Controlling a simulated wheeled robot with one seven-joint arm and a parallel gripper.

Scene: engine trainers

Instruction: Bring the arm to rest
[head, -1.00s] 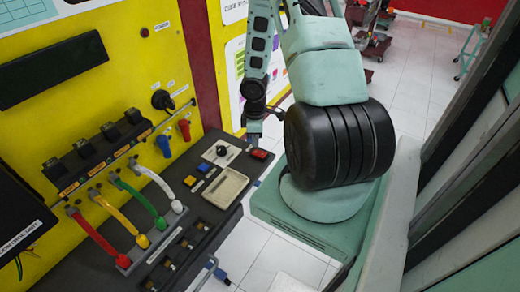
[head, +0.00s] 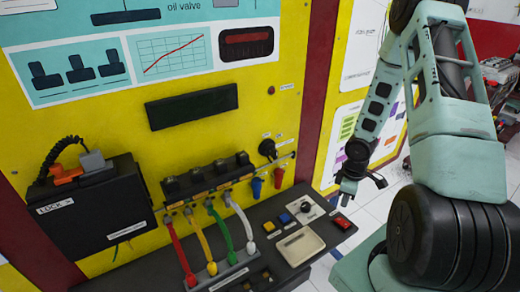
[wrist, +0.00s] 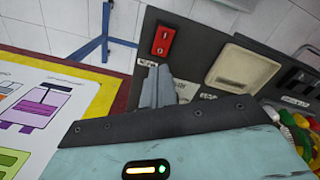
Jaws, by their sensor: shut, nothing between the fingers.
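My arm (head: 455,110) is folded at the right in the head view, its forearm hanging down. My gripper (head: 347,190) points down above the right end of the dark bench, near the red switch (head: 342,223). In the wrist view its grey fingers (wrist: 158,88) are together with nothing between them. The red rocker switch (wrist: 164,40) shows just beyond the fingertips, and the beige tray (wrist: 242,66) is to their right. I cannot tell the exact gap between the fingers and the bench.
The yellow panel (head: 200,130) stands behind the bench, with a black lock box (head: 95,210) at left. Red, yellow, green and white hoses (head: 240,220) stand on the bench. A blue stand (wrist: 103,38) is on the white tiled floor, which has free room.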

